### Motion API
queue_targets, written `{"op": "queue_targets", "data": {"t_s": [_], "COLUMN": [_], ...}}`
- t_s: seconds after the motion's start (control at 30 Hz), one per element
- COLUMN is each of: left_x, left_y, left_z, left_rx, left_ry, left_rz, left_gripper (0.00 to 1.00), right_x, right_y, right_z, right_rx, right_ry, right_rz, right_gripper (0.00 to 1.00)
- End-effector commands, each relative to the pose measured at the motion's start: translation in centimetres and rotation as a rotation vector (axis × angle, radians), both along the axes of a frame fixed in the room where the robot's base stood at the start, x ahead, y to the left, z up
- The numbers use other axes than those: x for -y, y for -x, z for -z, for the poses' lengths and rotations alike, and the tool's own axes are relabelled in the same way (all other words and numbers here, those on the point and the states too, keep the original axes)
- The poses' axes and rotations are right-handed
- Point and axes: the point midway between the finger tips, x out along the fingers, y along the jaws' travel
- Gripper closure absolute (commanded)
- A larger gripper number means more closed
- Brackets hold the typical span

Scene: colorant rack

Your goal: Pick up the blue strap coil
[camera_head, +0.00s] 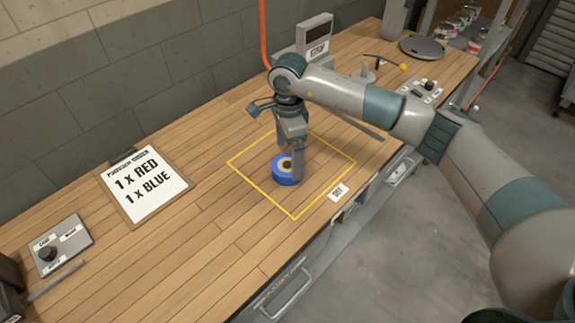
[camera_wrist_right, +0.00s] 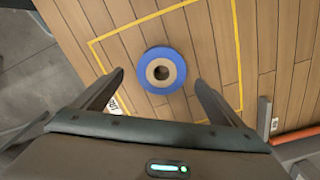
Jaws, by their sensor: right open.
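The blue strap coil (camera_head: 284,176) lies flat on the wooden bench inside a yellow outlined square. It has a tan core with a dark hole; in the right wrist view the coil (camera_wrist_right: 162,71) sits ahead of the fingers, around the middle of the gap between them. My right gripper (camera_head: 291,150) points down over the coil in the head view, its fingers apart on either side of the coil's top. In the right wrist view the right gripper (camera_wrist_right: 158,90) is open and empty. My left gripper is in neither view.
A clipboard (camera_head: 144,185) reading "1 x RED, 1 x BLUE" lies left of the square. A control box (camera_head: 60,244) with a knob is at the far left. A grey device with a screen (camera_head: 315,37) stands behind my right arm. Bench around the square is mostly clear.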

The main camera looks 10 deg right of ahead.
Motion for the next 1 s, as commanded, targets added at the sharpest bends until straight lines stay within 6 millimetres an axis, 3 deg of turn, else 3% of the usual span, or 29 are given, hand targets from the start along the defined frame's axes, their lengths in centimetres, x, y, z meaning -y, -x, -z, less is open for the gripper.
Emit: {"op": "queue_targets", "data": {"t_s": [0.53, 0.8, 1.0], "left_x": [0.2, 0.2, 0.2], "left_y": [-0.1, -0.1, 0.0], "left_z": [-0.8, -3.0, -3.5], "left_rx": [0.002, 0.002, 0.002], "left_ry": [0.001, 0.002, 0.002], "left_rz": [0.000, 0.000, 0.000], "left_gripper": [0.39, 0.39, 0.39], "right_x": [-0.1, -0.2, -0.2], "right_y": [0.0, -0.1, -0.2], "right_z": [0.8, 3.4, 5.3], "right_rx": [-0.001, -0.004, -0.001], "right_ry": [-0.001, 0.000, 0.000], "right_rz": [-0.001, 0.000, -0.001], "right_gripper": [0.08, 0.08, 0.08]}}
